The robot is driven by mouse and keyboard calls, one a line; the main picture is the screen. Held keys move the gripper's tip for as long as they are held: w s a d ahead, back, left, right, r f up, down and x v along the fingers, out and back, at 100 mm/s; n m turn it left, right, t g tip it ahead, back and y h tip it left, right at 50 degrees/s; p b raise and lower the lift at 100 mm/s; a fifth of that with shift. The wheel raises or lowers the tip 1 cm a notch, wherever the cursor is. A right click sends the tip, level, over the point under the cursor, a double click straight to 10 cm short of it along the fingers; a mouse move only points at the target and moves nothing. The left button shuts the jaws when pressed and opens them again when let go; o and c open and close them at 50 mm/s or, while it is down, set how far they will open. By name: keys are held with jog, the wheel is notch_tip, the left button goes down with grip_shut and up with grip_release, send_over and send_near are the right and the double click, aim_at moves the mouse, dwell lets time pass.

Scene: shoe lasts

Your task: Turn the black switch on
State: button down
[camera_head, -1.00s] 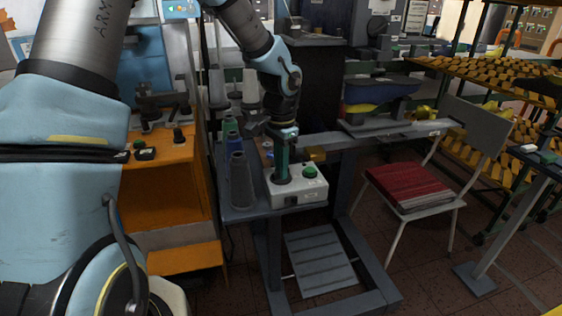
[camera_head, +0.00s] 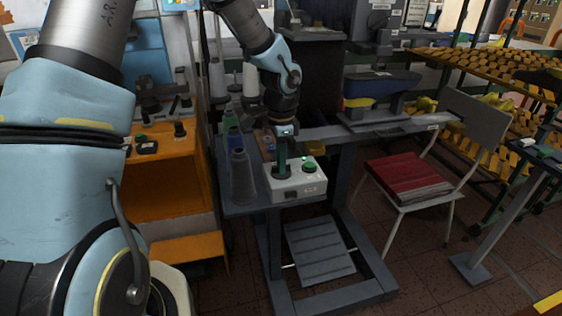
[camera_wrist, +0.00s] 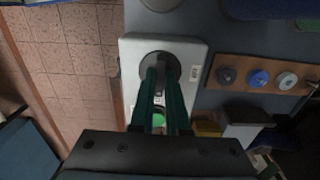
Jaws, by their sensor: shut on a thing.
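A white control box (camera_head: 300,188) sits on the small grey table, with a green button (camera_head: 309,167) on its right part. The black switch is a round dark knob on its left part, mostly hidden by my fingers in the head view. In the wrist view, the dark knob (camera_wrist: 160,58) shows at the far part of the white box (camera_wrist: 190,46). My gripper (camera_head: 283,168) points straight down over it. Its two green fingers (camera_wrist: 160,75) are shut on the knob, one on each side. The green button (camera_wrist: 157,120) shows between the fingers.
An orange cabinet (camera_head: 165,180) is further left. Small round knobs (camera_wrist: 258,78) sit on a brown strip beside the box.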

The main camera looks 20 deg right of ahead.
jog(key=c, duration=0.9)
grip_release()
jog(key=shift+r, duration=0.1)
notch_tip(320, 180, up, 11)
jog(key=b, duration=0.2)
jog(key=shift+f, duration=0.2)
jog(key=shift+s, duration=0.1)
